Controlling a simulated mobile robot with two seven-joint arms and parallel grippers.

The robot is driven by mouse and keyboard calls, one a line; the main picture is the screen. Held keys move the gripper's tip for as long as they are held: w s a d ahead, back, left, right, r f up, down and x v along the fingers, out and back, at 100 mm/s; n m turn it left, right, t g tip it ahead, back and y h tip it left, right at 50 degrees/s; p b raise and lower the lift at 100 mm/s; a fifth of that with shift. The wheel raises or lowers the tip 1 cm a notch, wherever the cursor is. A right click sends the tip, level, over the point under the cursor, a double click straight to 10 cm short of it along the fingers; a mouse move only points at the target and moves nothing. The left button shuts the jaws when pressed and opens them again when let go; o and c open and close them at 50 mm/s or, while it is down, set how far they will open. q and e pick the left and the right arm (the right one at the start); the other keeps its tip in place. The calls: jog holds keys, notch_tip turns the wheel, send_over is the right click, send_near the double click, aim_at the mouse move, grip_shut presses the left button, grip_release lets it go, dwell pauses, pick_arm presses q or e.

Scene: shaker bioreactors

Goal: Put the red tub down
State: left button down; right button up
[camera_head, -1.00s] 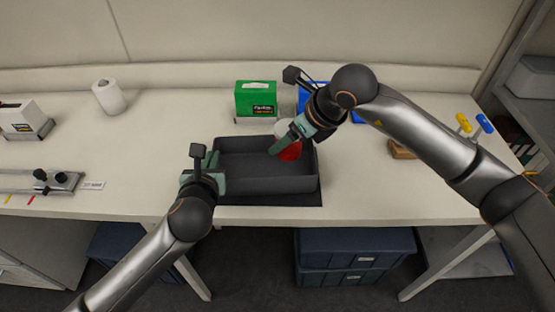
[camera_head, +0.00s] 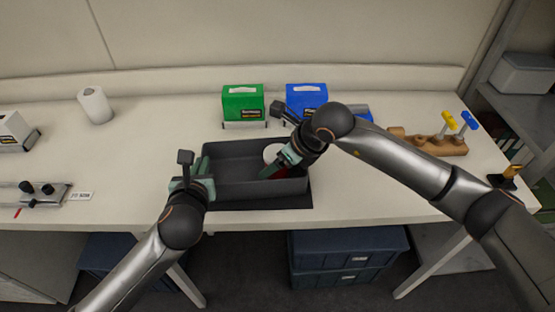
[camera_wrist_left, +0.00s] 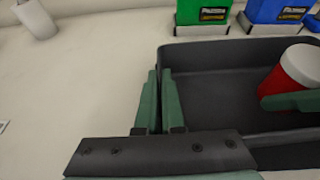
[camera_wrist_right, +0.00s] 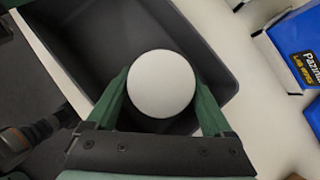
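The red tub (camera_wrist_left: 288,83) has a white lid (camera_wrist_right: 161,84) and is upright inside the dark grey tray (camera_head: 232,188), towards its right end. In the head view the lid (camera_head: 272,152) shows, but the arm and tray wall hide most of the red body. My right gripper (camera_wrist_right: 161,100) has its fingers on both sides of the tub, closed on it. Whether the tub's base touches the tray floor is hidden. My left gripper (camera_wrist_left: 159,105) has its fingers close together astride the tray's left wall; it also shows in the head view (camera_head: 204,175).
A green box (camera_head: 243,103) and a blue box (camera_head: 306,99) stand behind the tray. A white roll (camera_head: 95,105) is at the back left. A wooden block with yellow and blue handles (camera_head: 430,142) is on the right.

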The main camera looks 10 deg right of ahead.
jog(key=shift+o, duration=0.9)
jog(key=shift+r, duration=0.2)
jog(key=v, duration=1.2)
pick_arm(q)
jog(key=c, duration=1)
grip_release()
jog(key=shift+o, duration=0.2)
jog(key=shift+s, duration=0.1)
